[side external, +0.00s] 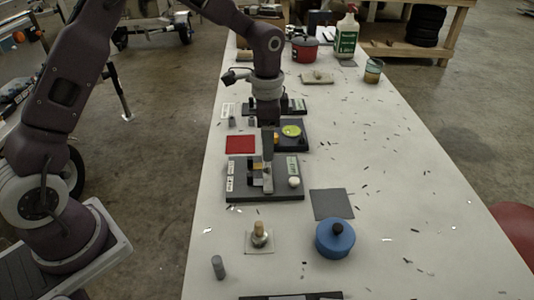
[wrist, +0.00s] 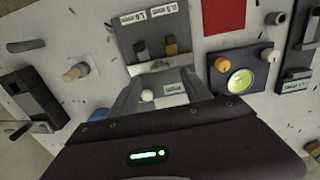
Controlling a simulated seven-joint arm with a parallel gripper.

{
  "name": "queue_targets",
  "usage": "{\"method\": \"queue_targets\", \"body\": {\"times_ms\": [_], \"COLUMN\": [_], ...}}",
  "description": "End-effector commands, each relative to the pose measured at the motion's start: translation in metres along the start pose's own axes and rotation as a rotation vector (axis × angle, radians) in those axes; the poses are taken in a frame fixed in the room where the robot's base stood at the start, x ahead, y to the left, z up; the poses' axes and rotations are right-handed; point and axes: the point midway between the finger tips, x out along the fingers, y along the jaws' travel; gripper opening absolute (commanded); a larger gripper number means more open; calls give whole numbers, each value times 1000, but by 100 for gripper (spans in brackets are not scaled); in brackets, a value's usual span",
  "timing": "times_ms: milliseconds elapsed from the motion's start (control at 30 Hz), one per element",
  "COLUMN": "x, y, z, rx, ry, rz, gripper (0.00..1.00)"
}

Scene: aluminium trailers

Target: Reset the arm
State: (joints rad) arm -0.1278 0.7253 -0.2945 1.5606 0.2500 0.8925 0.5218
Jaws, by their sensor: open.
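My gripper (side external: 267,182) points down over a dark grey panel (side external: 236,192) on the long white table. The jaws are open, with nothing seen between them. The panel has white labels, a white round knob (side external: 294,182) and a small display at its right. The white knob also shows there (wrist: 147,95), close to my gripper's fingers. Whether the fingers touch the panel cannot be told.
Behind is a dark box with a yellow-green dial (side external: 292,131), beside a red square (side external: 240,145). In front stand a blue lidded pot (side external: 335,238), a knobbed plate (side external: 259,240) and a grey cylinder (side external: 218,267). A red pot (side external: 304,50) and bottle (side external: 346,36) stand far back. The right side is mostly clear.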

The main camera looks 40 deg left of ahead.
Motion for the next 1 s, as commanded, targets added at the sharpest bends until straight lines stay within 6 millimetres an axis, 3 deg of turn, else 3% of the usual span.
{"method": "queue_targets", "body": {"times_ms": [133,400,467,533,700,800,900,1000], "x": [-14,-16,-26,-55,-145,-176,-186,-182], "y": [0,0,3,11,61,99,136,163], "z": [0,0,4,16,84,130,170,198], "rx": [1,0,-13,-56,-278,-432,-573,-678], "ry": [1,1,5,20,114,206,308,393], "rz": [-1,-2,-16,-55,-180,-222,-231,-216], "gripper": [56,56,56,56,56,56,56,56]}}
